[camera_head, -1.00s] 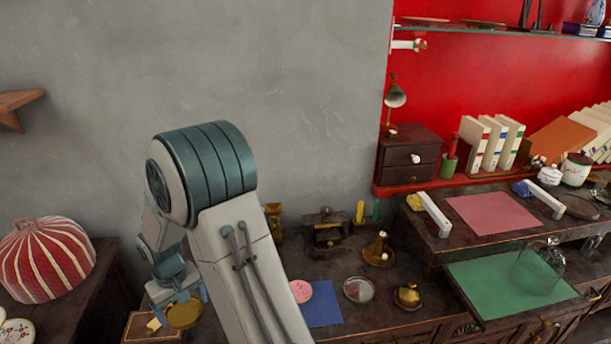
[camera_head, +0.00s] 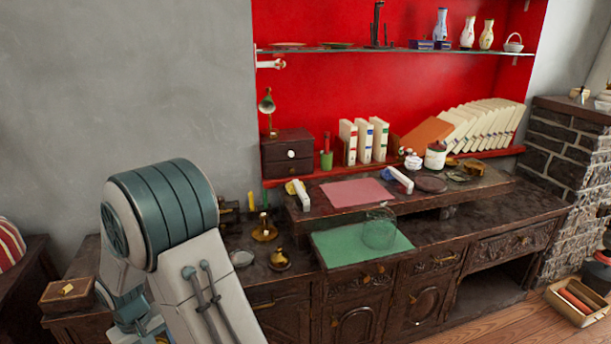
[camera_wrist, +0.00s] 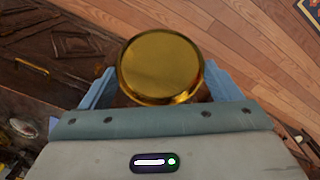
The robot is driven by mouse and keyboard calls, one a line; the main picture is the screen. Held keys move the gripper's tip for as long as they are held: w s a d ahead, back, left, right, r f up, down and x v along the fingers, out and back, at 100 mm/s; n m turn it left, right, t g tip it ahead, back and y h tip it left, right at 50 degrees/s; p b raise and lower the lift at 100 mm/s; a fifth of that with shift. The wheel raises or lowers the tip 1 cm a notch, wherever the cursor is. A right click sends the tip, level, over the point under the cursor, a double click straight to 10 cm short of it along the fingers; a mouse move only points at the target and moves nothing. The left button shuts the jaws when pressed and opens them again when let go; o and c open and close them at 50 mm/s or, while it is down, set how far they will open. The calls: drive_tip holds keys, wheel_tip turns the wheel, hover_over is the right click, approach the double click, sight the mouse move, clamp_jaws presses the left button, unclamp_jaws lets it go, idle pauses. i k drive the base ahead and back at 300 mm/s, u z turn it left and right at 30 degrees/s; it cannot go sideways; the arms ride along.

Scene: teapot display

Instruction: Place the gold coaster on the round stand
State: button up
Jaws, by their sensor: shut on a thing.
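The gold coaster (camera_wrist: 160,66) is a shiny round disc in the wrist view. My gripper (camera_wrist: 158,82) is shut on it, with a blue finger at each side of the disc. The coaster is held in the air above the wooden floor, in front of the carved cabinet. In the head view the coaster is mostly or wholly hidden at the lower edge behind my arm. A dark round disc (camera_head: 430,184), which may be the round stand, lies on the raised shelf right of the pink mat. I cannot tell its height.
The raised shelf also holds the pink mat (camera_head: 352,192), a white jar (camera_head: 435,156) and white brackets. A glass dome (camera_head: 380,230) stands on the green mat (camera_head: 345,247) below. Brass pieces (camera_head: 265,228) stand at the left. A crate (camera_head: 580,300) sits on the floor.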

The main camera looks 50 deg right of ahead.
sight(430, 182)
drive_tip(key=k, duration=0.25)
drive_tip(key=u, duration=2.45)
drive_tip(key=k, duration=2.8)
drive_tip(key=z, duration=2.75)
